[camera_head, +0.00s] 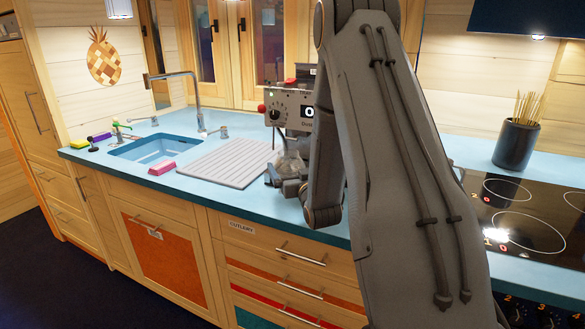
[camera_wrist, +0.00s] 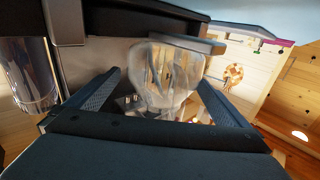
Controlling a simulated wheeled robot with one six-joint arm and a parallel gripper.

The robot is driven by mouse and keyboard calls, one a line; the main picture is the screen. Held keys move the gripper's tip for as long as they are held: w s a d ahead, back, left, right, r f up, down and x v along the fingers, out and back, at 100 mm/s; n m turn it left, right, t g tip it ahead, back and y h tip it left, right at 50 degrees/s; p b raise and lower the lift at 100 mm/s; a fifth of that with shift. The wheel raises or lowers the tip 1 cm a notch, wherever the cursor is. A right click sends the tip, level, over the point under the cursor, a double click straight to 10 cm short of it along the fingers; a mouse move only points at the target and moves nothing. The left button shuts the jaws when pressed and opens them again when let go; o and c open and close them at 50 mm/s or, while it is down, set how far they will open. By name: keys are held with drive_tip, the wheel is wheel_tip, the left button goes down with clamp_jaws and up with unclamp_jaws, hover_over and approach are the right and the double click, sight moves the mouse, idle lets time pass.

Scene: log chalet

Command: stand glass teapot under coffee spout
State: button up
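The glass teapot (camera_head: 291,163) is clear and low beside the coffee machine (camera_head: 290,106), partly hidden by my arm in the head view. In the wrist view the teapot (camera_wrist: 165,78) is see-through and fills the space between and just beyond my fingertips. My gripper (camera_wrist: 160,88) has its two dark fingers wide apart, one on each side of it; a narrow gap shows at the left finger, and contact at the right one is unclear. In the head view my gripper (camera_head: 285,182) is low over the counter, mostly behind my arm. The coffee spout is hidden.
A ribbed drainboard (camera_head: 228,162) and a sink (camera_head: 158,149) with a tap lie to the left on the blue counter. A hob (camera_head: 520,215) and a dark pot of sticks (camera_head: 516,143) are to the right. A shiny metal cylinder (camera_wrist: 28,75) stands at the wrist view's left edge.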

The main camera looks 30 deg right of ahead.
drive_tip(key=shift+s+f, duration=0.2)
drive_tip(key=shift+f, duration=0.6)
drive_tip(key=shift+w+r+p, duration=0.15)
drive_tip(key=shift+r+p, duration=0.4)
drive_tip(key=shift+p, duration=0.05)
drive_tip(key=s+a+b, duration=0.2)
drive_tip(key=s+b, duration=0.1)
drive_tip(key=s, duration=0.8)
drive_tip(key=shift+s+r+b, duration=0.25)
drive_tip(key=shift+s+b, duration=0.05)
drive_tip(key=shift+s, duration=0.05)
